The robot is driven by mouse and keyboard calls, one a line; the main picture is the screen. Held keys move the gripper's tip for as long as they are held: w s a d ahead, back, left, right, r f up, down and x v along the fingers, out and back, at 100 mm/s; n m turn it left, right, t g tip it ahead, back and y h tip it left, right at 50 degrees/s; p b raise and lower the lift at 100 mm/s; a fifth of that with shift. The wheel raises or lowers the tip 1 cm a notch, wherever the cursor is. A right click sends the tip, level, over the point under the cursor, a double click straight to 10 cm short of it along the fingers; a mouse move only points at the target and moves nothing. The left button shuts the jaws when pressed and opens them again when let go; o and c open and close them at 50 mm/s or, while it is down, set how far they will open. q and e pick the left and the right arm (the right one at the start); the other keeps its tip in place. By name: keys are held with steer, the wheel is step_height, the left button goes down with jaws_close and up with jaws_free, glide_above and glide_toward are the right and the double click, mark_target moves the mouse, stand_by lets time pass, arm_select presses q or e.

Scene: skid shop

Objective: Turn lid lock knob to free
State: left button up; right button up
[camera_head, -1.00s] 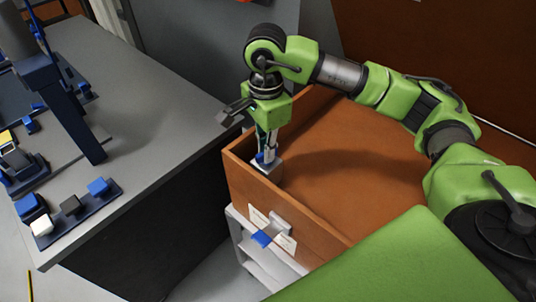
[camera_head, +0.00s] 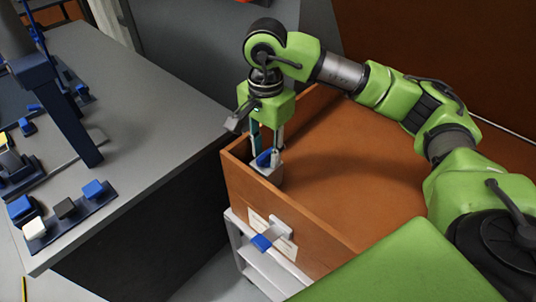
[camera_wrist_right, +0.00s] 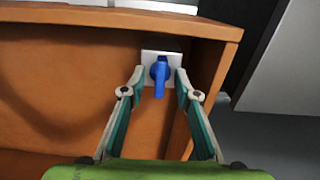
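A blue knob (camera_head: 264,157) sits on a small pale block (camera_head: 268,174) in the near-left corner of a brown wooden crate (camera_head: 325,240). In the right wrist view the blue knob (camera_wrist_right: 160,72) stands on a square white plate (camera_wrist_right: 148,57), its handle pointing down the picture toward me. My right gripper (camera_head: 265,150) points down over it. Its fingers are spread, and in the wrist view the gripper (camera_wrist_right: 160,78) has one fingertip on each side of the knob, with small gaps visible. My left gripper is not in view.
A grey table (camera_head: 150,110) at left holds blue, white and dark blocks (camera_head: 65,208). A white shelf frame (camera_head: 255,268) stands under the crate. The crate's middle is clear.

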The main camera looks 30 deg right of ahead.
mark_target(266, 153)
steer(key=shift+r+p, duration=1.1)
steer(key=shift+r, duration=0.65)
steer(key=shift+r+p, duration=1.25)
steer(key=shift+r, duration=1)
